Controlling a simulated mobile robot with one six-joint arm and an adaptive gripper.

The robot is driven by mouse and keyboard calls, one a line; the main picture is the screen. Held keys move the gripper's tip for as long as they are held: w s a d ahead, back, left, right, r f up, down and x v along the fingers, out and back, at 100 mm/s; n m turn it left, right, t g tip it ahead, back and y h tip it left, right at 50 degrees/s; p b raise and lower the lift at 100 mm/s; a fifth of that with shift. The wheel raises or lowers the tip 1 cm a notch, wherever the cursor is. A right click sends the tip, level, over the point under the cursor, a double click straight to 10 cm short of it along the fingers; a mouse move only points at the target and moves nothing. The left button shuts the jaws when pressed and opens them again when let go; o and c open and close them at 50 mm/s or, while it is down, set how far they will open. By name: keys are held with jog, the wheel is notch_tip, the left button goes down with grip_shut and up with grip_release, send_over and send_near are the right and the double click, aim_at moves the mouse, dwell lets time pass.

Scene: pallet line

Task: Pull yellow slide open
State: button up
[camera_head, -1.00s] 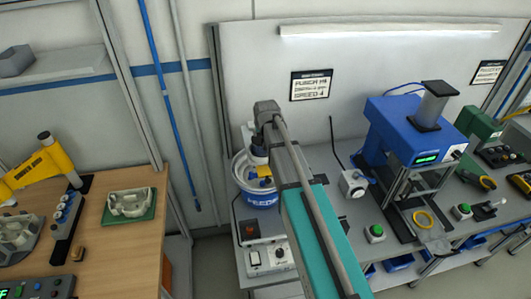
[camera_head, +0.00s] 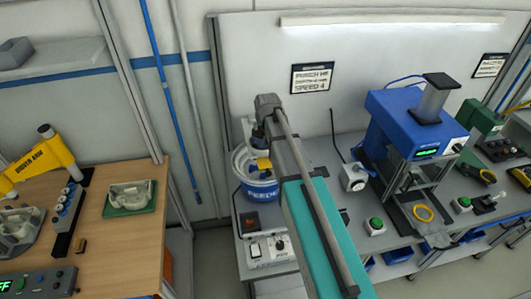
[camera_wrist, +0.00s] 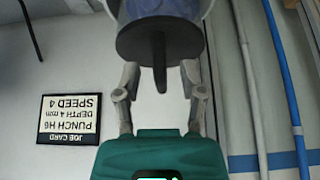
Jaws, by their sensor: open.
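My gripper (camera_wrist: 160,75) shows in the wrist view with two jointed fingers spread apart, open and with nothing seen held. A dark disc with a rod partly covers the space between the fingertips. In the head view my arm rises through the middle, its far end near the feeder bowl, well left of the press; the fingertips cannot be made out there.
The blue and white feeder bowl (camera_head: 260,192) stands left of my arm. A wooden table (camera_head: 130,245) with fixtures is at left. The job card (camera_wrist: 69,119) hangs on the wall.

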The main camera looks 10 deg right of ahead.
jog(key=s+f+g+b, duration=0.2)
jog(key=s+f+b, duration=0.3)
jog(key=s, duration=0.4)
jog(key=s+f+g+b, duration=0.2)
jog(key=s+f+b, duration=0.3)
jog(key=s, duration=0.5)
jog(key=s+d+f+g+b, duration=0.1)
jog(key=s+f+b, duration=0.5)
jog(key=s+f, duration=0.2)
jog(key=shift+s+f+g, duration=0.25)
jog(key=shift+s+g, duration=0.15)
jog(key=shift+s, duration=0.4)
jog(key=shift+o, duration=0.4)
